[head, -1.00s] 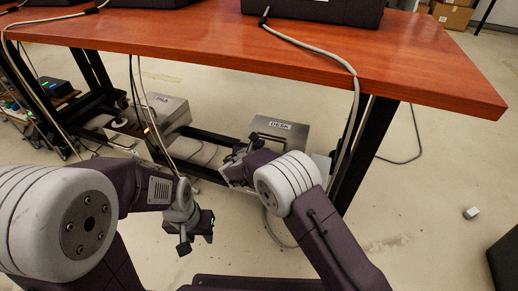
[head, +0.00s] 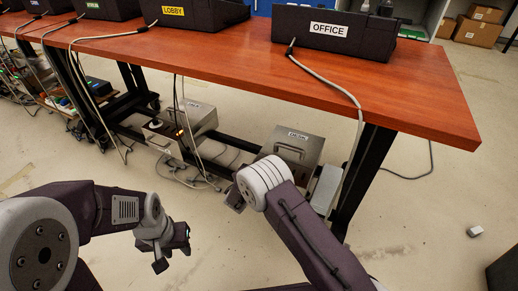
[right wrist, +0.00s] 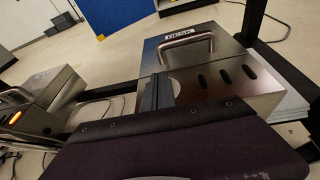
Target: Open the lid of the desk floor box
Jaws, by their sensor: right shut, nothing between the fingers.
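The desk floor box (head: 305,165) is a metal box under the table, with a handle and a small label on its lid. In the right wrist view the box (right wrist: 240,90) reads DESK; its lid looks down, and dark slots show beside the handle. My right gripper (head: 236,197) is left of and in front of the box in the head view. In the right wrist view its shut, empty fingers (right wrist: 159,92) overlap the box's near side; I cannot tell if they touch it. My left gripper (head: 172,254) is open and empty, over the floor.
A second metal floor box (head: 197,118) stands farther left, with cables around it. A black table leg (head: 368,165) stands right of the desk box. The floor in front is mostly clear.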

